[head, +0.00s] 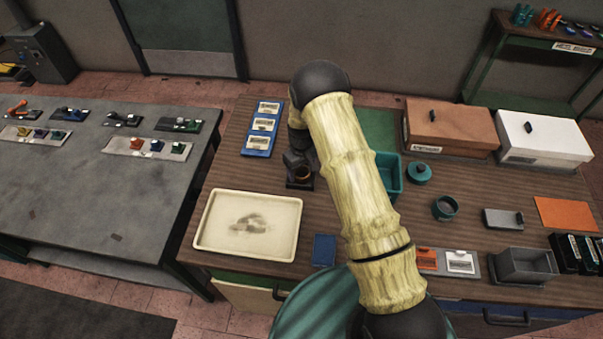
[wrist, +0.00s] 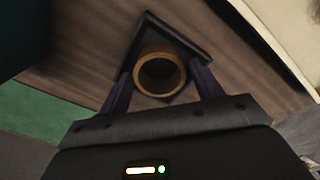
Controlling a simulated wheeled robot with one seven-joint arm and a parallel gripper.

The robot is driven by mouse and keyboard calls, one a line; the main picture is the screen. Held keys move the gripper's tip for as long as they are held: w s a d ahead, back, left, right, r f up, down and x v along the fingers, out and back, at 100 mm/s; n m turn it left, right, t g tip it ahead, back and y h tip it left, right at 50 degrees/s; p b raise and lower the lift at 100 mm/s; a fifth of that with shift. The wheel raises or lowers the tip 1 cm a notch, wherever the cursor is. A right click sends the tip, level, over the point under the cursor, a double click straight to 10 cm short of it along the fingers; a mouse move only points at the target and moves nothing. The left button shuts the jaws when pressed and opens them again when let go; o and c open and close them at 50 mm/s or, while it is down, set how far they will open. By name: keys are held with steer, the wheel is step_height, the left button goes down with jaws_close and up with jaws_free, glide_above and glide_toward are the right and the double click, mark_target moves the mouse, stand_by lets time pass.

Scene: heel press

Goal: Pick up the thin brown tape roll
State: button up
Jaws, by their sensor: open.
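The thin brown tape roll (wrist: 161,72) stands on a dark square base (wrist: 150,22) in the wrist view, its round hole facing the camera. My gripper (wrist: 162,80) is open, with one finger on each side of the roll. I cannot tell whether either finger touches it. My arm and gripper hide much of this spot.
A cream tray (head: 203,240) lies front left of the roll and a blue card board (head: 257,146) behind left. A teal bin (head: 396,178) stands to the right, partly behind my arm. A small blue block (head: 324,250) lies near the front edge.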

steer(key=c, duration=0.8)
steer(key=shift+o, duration=0.2)
steer(key=shift+r, duration=0.15)
steer(key=shift+w+r, duration=0.1)
steer(key=shift+r, duration=0.15)
step_height(320, 180, up, 9)
steer(key=b, duration=0.4)
steer(key=shift+r, duration=0.15)
step_height(320, 180, up, 3)
steer(key=shift+f+p, duration=0.1)
steer(key=shift+p, duration=0.95)
